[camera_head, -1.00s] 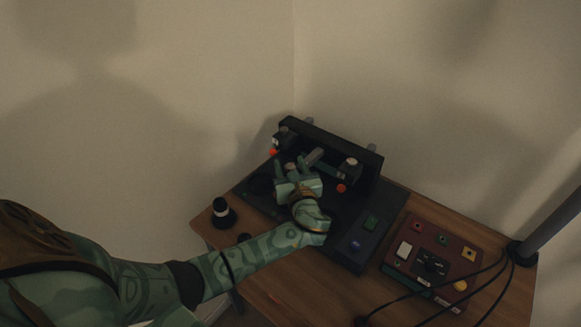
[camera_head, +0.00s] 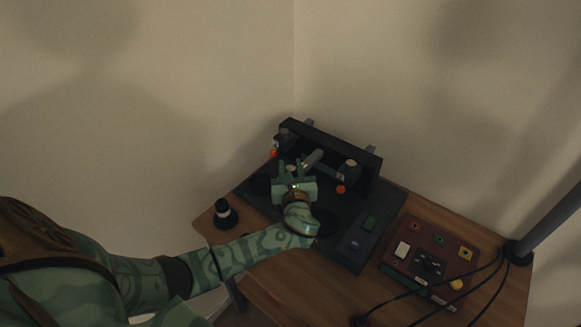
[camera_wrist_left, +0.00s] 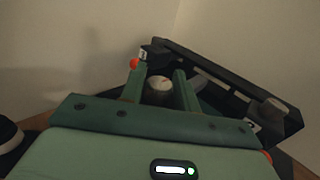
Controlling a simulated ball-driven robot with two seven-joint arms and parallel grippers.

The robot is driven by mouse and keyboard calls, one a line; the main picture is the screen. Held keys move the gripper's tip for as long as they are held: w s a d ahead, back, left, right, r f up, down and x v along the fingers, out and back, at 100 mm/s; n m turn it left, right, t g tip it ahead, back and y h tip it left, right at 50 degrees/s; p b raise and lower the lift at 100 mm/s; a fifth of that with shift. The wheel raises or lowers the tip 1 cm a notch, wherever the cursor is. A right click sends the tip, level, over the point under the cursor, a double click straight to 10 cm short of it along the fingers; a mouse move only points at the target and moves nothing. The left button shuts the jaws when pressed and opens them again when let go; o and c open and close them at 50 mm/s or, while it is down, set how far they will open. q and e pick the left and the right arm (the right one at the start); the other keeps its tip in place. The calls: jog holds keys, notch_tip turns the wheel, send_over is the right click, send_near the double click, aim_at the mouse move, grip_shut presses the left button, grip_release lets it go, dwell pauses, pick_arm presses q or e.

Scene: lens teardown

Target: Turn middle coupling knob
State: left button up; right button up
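The middle coupling knob (camera_head: 291,168), a round grey cap, stands between two other knobs on the dark rig. It shows more clearly in the left wrist view (camera_wrist_left: 160,90). My left gripper (camera_head: 291,166) is lowered at it, with one finger on each side of the knob. In the left wrist view the fingers (camera_wrist_left: 160,82) are apart, and the knob fills most of the space between them. Whether they touch it is hard to tell. A left knob (camera_head: 283,137) and a right knob (camera_head: 351,166) sit beside orange-red round parts. My right gripper is not in view.
A dark frame bar (camera_head: 330,142) runs behind the knobs. A red control box (camera_head: 432,262) with cables is at the right of the wooden table (camera_head: 290,290). A black and white cylinder (camera_head: 223,213) stands at the left edge.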

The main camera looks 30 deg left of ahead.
pick_arm(q)
jog(key=shift+o, duration=1)
jog(key=p+v, duration=0.2)
jog(key=v, duration=1.4)
jog(key=shift+s, duration=0.2)
